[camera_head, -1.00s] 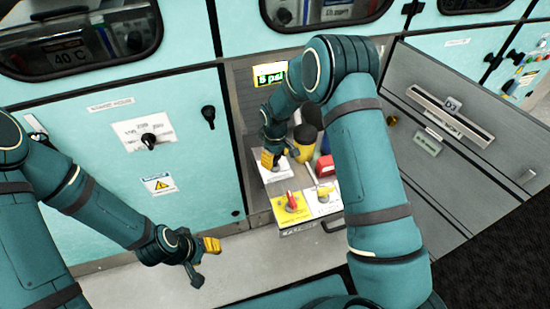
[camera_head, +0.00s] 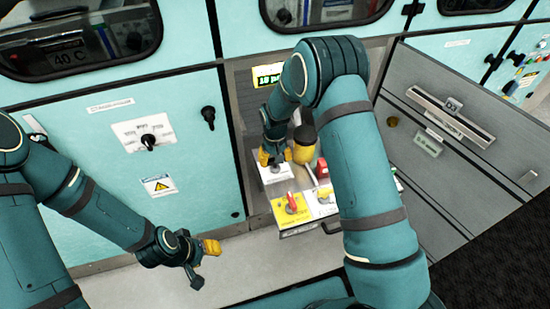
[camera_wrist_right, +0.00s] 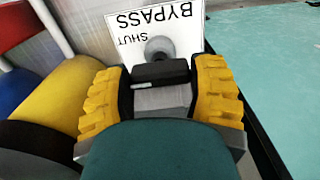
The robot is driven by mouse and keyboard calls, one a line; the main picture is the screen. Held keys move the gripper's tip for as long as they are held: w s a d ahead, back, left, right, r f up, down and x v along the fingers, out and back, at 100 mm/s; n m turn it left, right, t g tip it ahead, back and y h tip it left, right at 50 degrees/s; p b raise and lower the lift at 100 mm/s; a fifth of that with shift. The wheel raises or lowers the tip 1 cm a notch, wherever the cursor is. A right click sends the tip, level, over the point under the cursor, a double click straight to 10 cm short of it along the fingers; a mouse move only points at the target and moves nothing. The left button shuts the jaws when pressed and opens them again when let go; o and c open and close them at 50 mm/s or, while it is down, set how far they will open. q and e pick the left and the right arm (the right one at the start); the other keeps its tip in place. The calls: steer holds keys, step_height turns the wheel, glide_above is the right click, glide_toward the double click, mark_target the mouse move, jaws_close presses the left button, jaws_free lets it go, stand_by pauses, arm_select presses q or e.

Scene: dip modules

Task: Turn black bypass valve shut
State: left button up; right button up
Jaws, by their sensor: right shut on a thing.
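The black bypass valve handle (camera_wrist_right: 160,72) shows in the right wrist view between the yellow fingertips of my right gripper (camera_wrist_right: 162,95). The gripper is shut on it. Behind it are a grey round hub and a white plate (camera_wrist_right: 187,40) reading BYPASS and SHUT, upside down in this view. In the head view my right gripper (camera_head: 270,158) points down over the white plate (camera_head: 277,174), and the handle is hidden there. My left gripper (camera_head: 203,263) hangs open and empty over the floor at lower left.
A red-handled valve on a yellow plate (camera_head: 285,217) sits in front of the bypass plate. A yellow cylinder with a black top (camera_head: 304,146) and a red part (camera_head: 322,168) stand close by on the right.

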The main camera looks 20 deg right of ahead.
stand_by(0.3)
steer(key=o, duration=1.2)
steer(key=shift+r, duration=0.1)
step_height(320, 180, up, 12)
